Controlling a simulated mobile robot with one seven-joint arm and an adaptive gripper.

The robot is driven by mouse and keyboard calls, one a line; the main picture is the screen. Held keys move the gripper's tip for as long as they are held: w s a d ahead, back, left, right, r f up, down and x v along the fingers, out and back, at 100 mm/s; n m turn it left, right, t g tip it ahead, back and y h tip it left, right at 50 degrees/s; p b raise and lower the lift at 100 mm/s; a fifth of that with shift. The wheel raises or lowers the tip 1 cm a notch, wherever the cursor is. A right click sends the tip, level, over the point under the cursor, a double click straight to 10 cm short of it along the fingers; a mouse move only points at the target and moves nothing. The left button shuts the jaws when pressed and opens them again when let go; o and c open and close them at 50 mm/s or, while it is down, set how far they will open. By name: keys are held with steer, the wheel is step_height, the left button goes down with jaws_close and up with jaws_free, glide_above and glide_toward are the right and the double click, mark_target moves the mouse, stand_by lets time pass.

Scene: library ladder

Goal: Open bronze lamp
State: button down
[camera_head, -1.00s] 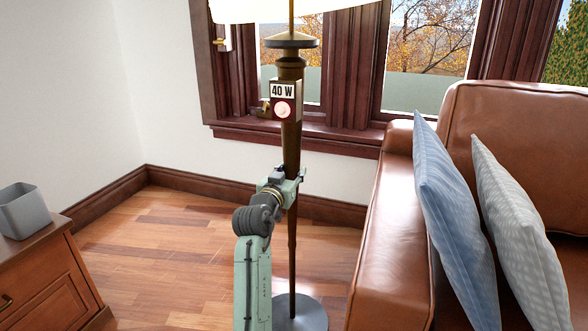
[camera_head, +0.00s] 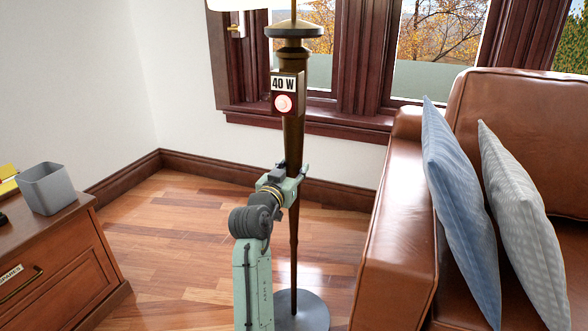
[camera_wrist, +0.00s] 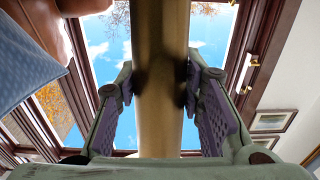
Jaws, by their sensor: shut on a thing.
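The bronze lamp (camera_head: 293,135) is a tall floor lamp with a tapering pole, a round grey base and a pale shade cut off by the top edge. A small box on its pole carries a "40 W" label (camera_head: 284,84) and a round pinkish button (camera_head: 283,103). My gripper (camera_head: 289,178) is at the pole below this box, shut on it. In the wrist view the fingers (camera_wrist: 160,80) stand on both sides of the bronze pole (camera_wrist: 158,110), which runs upright between them. The exact contact is in shadow.
A brown leather sofa (camera_head: 400,200) with a blue cushion (camera_head: 458,205) and a grey cushion (camera_head: 522,225) stands close on the right. A wooden cabinet (camera_head: 65,265) with a grey bin (camera_head: 46,188) stands at left. Windows are behind; wooden floor (camera_head: 180,230) lies open at left.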

mark_target(291, 172)
steer(key=c, duration=1)
jaws_free()
steer(key=shift+c, duration=0.2)
steer(key=v, duration=0.7)
steer(key=shift+s+r, duration=0.1)
steer(key=shift+s, duration=0.15)
